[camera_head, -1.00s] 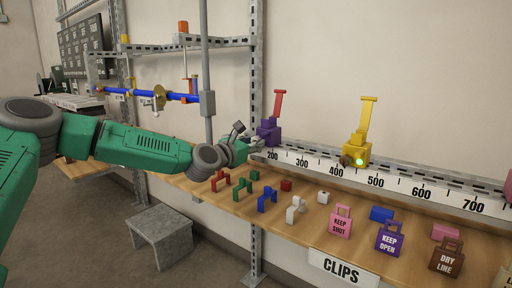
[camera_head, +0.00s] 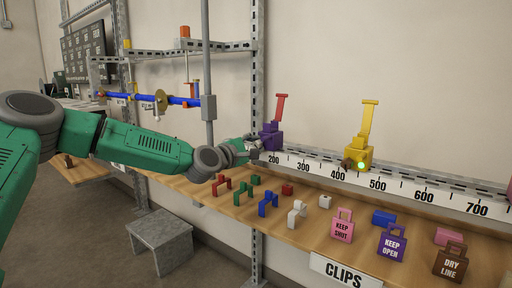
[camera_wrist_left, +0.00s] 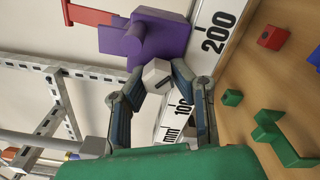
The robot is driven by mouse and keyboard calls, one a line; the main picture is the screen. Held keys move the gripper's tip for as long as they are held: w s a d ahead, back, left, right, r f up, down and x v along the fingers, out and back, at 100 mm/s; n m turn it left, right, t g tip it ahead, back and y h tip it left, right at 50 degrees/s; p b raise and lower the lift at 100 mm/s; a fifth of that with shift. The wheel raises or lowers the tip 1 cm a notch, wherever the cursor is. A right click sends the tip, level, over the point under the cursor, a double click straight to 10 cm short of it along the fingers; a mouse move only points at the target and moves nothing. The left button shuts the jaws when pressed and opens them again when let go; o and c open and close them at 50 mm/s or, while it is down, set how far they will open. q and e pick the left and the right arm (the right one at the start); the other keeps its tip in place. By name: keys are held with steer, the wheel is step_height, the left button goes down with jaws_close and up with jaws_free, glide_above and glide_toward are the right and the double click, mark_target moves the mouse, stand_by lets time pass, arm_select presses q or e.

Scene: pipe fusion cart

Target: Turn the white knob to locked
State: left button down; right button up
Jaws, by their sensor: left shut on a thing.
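The white knob (camera_wrist_left: 157,74) sits at the end of a purple block (camera_wrist_left: 150,40) with a red lever, on the numbered rail near the 200 mark. In the left wrist view a short dark mark runs slantwise across the knob's face. My left gripper (camera_wrist_left: 159,78) is shut on the knob, one fingertip on each side. In the head view my left gripper (camera_head: 250,150) reaches the left side of the purple block (camera_head: 271,136), and the knob is too small there to make out clearly. My right gripper is not in view.
A yellow block with a raised lever (camera_head: 359,152) and a green light stands farther right on the rail (camera_head: 400,186). Coloured clips and tags lie on the wooden shelf (camera_head: 330,215) below. A grey upright post (camera_head: 207,70) stands close behind my left forearm.

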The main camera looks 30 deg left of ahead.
arm_select(q)
steer(key=m+p, duration=0.1)
steer(key=m, duration=0.5)
steer(key=shift+s+f+m+p, duration=0.1)
steer(key=shift+m+p, duration=0.5)
steer(key=shift+m, duration=0.9)
steer(key=shift+f+m, duration=0.2)
steer(key=shift+m, duration=0.1)
steer(key=c, duration=1.3)
jaws_free()
steer(key=shift+c, duration=0.2)
steer(key=shift+a+r, duration=0.1)
steer(key=shift+r, duration=0.05)
steer(key=shift+r, duration=0.1)
